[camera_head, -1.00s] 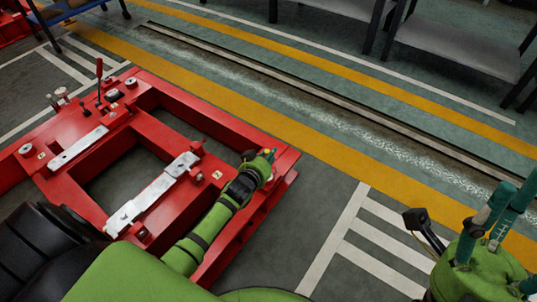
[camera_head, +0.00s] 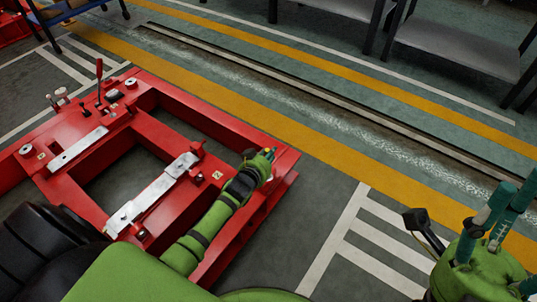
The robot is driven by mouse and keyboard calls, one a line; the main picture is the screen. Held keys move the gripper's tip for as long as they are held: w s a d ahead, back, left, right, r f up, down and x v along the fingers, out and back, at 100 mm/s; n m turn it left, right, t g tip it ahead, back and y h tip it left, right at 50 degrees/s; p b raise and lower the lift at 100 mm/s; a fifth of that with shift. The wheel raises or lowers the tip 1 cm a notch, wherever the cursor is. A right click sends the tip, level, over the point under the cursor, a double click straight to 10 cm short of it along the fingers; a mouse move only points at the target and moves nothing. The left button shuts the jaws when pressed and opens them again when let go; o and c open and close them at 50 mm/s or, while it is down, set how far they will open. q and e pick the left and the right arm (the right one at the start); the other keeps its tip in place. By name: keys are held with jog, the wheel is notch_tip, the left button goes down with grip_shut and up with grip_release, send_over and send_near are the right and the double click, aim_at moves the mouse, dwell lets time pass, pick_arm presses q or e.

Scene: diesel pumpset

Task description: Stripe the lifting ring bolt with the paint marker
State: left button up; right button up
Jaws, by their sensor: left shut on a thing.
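My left gripper (camera_head: 266,155) is over the near right corner of the red steel frame. A green body with teal upright parts at the lower right looks like my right gripper (camera_head: 500,212). I cannot tell whether its fingers are apart or together.
The red frame (camera_head: 235,243) carries pale metal plates (camera_head: 153,195), a red-handled lever (camera_head: 99,72) and several small fittings. Grey tables (camera_head: 465,48) stand at the back right. Open floor with yellow and white lines lies right of the frame.

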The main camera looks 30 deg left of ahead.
pick_arm(q)
jog(key=shift+r+p, duration=0.25)
jog(key=shift+p, duration=0.05)
notch_tip(320, 180, up, 5)
jog(key=p, duration=0.5)
dwell(0.4)
jog(key=shift+f, duration=0.1)
